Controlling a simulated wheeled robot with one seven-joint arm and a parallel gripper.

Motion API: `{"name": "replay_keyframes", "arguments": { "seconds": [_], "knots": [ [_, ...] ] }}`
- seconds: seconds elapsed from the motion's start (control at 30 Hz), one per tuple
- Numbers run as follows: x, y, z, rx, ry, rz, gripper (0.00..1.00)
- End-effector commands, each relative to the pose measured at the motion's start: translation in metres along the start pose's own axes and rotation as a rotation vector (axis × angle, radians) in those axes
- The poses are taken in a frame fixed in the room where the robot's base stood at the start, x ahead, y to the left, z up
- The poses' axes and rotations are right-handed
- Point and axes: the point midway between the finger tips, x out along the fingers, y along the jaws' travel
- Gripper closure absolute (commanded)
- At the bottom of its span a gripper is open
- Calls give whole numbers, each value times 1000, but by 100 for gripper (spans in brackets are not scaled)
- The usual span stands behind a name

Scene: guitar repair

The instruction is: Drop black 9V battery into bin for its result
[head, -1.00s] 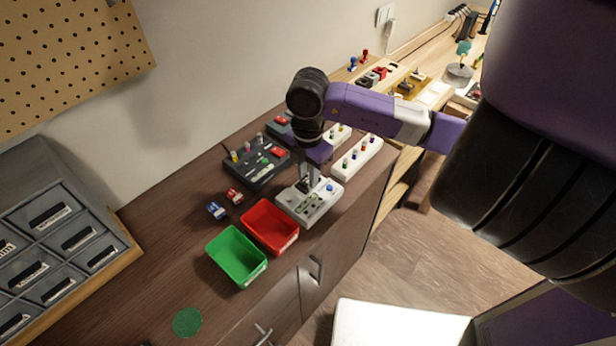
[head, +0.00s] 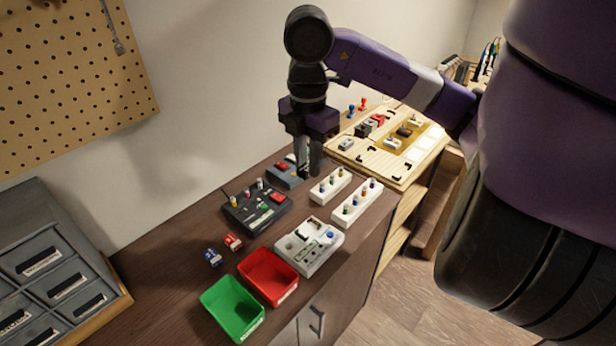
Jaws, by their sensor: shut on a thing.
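My gripper (head: 307,168) points down above the back of the dark wooden bench, by a dark grey device. It is shut on a small dark thing that fits the black 9V battery, though fingers and shadow mostly hide it. The red bin (head: 268,274) and the green bin (head: 233,308) stand side by side at the bench's front edge, open at the top. Both look empty, and my gripper is well behind and apart from them. A pale tester (head: 309,247) sits just right of the red bin.
A blue battery (head: 212,257) and a red battery (head: 233,242) lie behind the bins. A dark device with knobs (head: 255,207) and white strips with coloured pegs (head: 357,204) stand near my gripper. Grey drawers (head: 50,265) are at left.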

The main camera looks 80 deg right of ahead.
Motion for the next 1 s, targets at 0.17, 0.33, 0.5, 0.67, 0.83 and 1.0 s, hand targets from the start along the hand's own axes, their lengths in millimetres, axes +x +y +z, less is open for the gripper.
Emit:
{"name": "replay_keyframes", "arguments": {
  "seconds": [0.17, 0.33, 0.5, 0.67, 0.83, 1.0],
  "knots": [
    [-12, 0, 0, -2, 0, 0, 100],
    [-21, 0, 0, -2, 0, 0, 100],
    [-30, 0, 0, -1, 0, 0, 100],
    [-39, 0, 0, -1, 0, 0, 100],
    [-45, 0, 0, -1, 0, 0, 100],
    [-44, 0, 0, -1, 0, 0, 100]
  ]
}}
